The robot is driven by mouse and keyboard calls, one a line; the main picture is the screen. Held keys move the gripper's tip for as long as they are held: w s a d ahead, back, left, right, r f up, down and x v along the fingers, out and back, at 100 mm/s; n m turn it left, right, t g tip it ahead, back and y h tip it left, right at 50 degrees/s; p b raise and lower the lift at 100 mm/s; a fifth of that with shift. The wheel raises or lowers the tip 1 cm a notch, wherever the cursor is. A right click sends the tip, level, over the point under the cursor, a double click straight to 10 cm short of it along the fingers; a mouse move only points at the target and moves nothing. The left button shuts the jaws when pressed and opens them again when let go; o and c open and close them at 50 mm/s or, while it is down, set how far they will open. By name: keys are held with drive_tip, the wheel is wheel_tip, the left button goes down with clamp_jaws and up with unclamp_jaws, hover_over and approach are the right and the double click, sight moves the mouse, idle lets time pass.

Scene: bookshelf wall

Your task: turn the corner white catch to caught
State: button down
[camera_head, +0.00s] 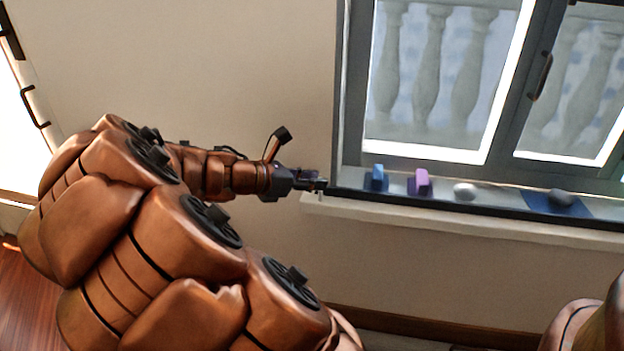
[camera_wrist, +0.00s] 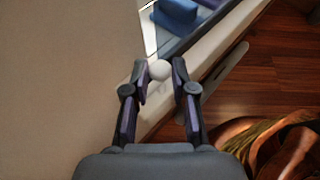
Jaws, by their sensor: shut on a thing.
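The white catch (camera_wrist: 160,70) shows in the wrist view as a small round white knob at the corner end of the window sill. My gripper (camera_wrist: 159,74) has one finger on each side of it and is shut on it. In the head view my gripper (camera_head: 319,184) is at the left end of the sill, beside the window frame's lower left corner. The catch cannot be made out there. How far it is turned cannot be told.
The window sill (camera_head: 450,222) carries a blue block (camera_head: 376,178), a purple block (camera_head: 419,183), a white rounded thing (camera_head: 464,191) and a dark rounded thing (camera_head: 562,199) on a blue mat (camera_head: 537,202). The window (camera_head: 440,153) stands behind them. Bare wall lies to the left.

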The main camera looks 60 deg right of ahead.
drive_tip(key=shift+r+m+g+y+p, duration=0.2)
drive_tip(key=shift+m+g+y+p, duration=0.15)
drive_tip(key=shift+p, duration=0.65)
drive_tip(key=shift+w+d+r+m+g+y+p, duration=0.1)
drive_tip(key=shift+m+g+y+p, duration=0.25)
drive_tip(key=shift+p, duration=0.65)
drive_tip(key=m+g+p, duration=0.1)
drive_tip(key=p, duration=0.1)
drive_tip(key=m+g+y+p, duration=0.1)
drive_tip(key=p, duration=0.2)
drive_tip(key=shift+w+d+m+y, duration=0.2)
drive_tip(key=shift+m+y, duration=0.1)
drive_tip(key=shift+m, duration=0.1)
drive_tip(key=m+g+y+p, duration=0.1)
drive_tip(key=p, duration=0.1)
drive_tip(key=m+g+y+p, duration=0.2)
drive_tip(key=p, duration=0.1)
drive_tip(key=shift+w+d, duration=0.15)
drive_tip(key=shift+d, duration=0.05)
drive_tip(key=shift+d+f+m+y+p, duration=0.1)
drive_tip(key=shift+f+m+y+p, duration=0.15)
drive_tip(key=shift+m+y+p, duration=0.45)
drive_tip(key=shift+f+g, duration=0.1)
drive_tip(key=shift+g, duration=0.2)
drive_tip(key=c, duration=1)
unclamp_jaws()
drive_tip(key=shift+w, duration=0.15)
